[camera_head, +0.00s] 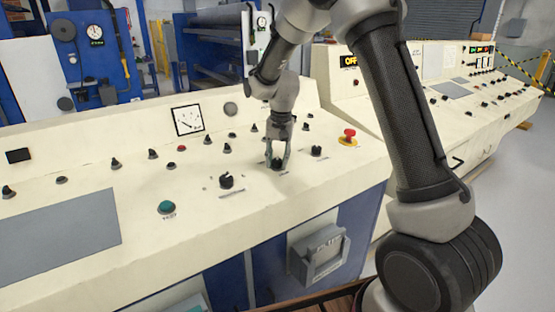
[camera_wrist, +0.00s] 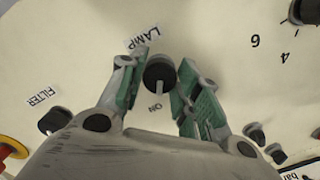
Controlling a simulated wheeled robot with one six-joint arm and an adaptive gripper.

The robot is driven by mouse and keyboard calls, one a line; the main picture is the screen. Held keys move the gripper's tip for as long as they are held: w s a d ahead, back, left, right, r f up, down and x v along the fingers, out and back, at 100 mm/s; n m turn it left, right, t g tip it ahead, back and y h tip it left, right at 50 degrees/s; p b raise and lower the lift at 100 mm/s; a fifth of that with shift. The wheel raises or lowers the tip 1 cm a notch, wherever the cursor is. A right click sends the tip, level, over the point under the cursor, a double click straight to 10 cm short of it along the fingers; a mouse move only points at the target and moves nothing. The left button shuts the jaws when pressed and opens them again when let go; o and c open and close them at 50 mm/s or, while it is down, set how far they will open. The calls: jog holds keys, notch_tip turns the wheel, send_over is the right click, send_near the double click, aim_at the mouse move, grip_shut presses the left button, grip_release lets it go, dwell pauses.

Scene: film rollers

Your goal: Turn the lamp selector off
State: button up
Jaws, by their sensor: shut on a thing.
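The lamp selector (camera_wrist: 160,72) is a black round knob with a pale pointer line, between the printed words LAMP and ON in the wrist view. Its pointer line is turned toward the word ON. My gripper (camera_wrist: 158,82) has one green-padded finger on each side of the knob and is shut on it. In the head view my gripper (camera_head: 278,158) reaches down onto the cream console, and the lamp selector (camera_head: 277,165) shows dark between the fingertips, partly hidden by them.
The FILTER knob (camera_wrist: 54,120) and a red emergency stop (camera_head: 348,136) with a yellow base sit to the right in the head view. A larger black selector (camera_head: 226,181) and a green button (camera_head: 167,207) are to the left. Several small knobs line the console behind.

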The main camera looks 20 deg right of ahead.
aim_at(277, 161)
jog(key=shift+n, duration=0.3)
jog(key=n, duration=0.5)
jog(key=shift+h, duration=0.3)
jog(key=n, duration=0.6)
dwell(0.4)
jog(key=o, duration=1)
notch_tip(277, 161, up, 12)
jog(key=shift+s, duration=0.2)
jog(key=shift+a, duration=0.1)
